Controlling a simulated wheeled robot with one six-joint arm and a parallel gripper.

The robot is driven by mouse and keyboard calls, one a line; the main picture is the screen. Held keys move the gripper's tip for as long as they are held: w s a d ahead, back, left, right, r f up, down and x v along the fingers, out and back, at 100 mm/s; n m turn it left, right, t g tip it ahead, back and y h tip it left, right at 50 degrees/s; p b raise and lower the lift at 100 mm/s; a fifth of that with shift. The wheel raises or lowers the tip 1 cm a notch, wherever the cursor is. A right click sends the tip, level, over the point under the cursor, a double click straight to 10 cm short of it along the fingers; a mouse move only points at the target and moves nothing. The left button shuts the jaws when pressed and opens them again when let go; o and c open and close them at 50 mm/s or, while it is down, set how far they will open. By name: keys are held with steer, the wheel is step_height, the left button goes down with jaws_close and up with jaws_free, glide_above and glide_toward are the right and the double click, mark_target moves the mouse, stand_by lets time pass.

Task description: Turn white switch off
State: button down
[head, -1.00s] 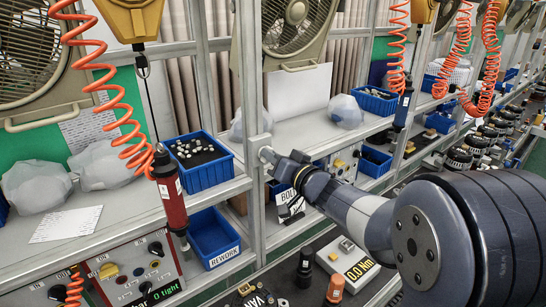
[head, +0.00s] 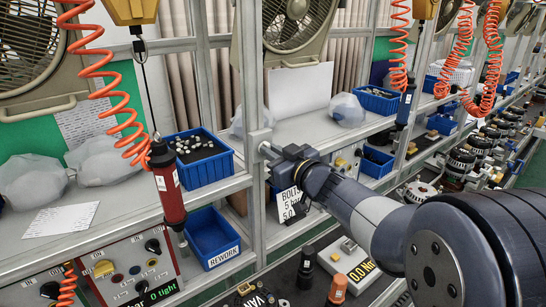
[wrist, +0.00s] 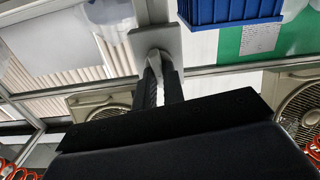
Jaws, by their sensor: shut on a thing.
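The white switch (wrist: 157,60) shows in the wrist view as a pale lever at the edge of a light grey box (wrist: 154,40). My gripper (wrist: 161,75) has its two dark fingers on either side of the lever and is shut on it. In the head view the light grey box (head: 258,137) sits on the metal upright between two shelf bays. My gripper (head: 268,151) reaches it from the right, with its tips against the switch. The lever is mostly hidden by the fingers, so I cannot tell its on or off position.
A blue bin (head: 200,158) stands on the shelf just left of the upright. A red hanging tool (head: 168,188) is further left. A BOLT card (head: 287,203) and a rework bin (head: 212,237) are below. A fan (head: 297,28) stands behind.

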steer(key=shift+a+n+b, duration=0.1)
steer(key=shift+n+b, duration=0.85)
steer(key=shift+n, duration=1.25)
steer(key=c, duration=1.5)
jaws_free()
steer(key=shift+s, duration=0.15)
steer(key=v, duration=1)
steer(key=shift+s+d+b, duration=0.3)
steer(key=shift+b, duration=0.15)
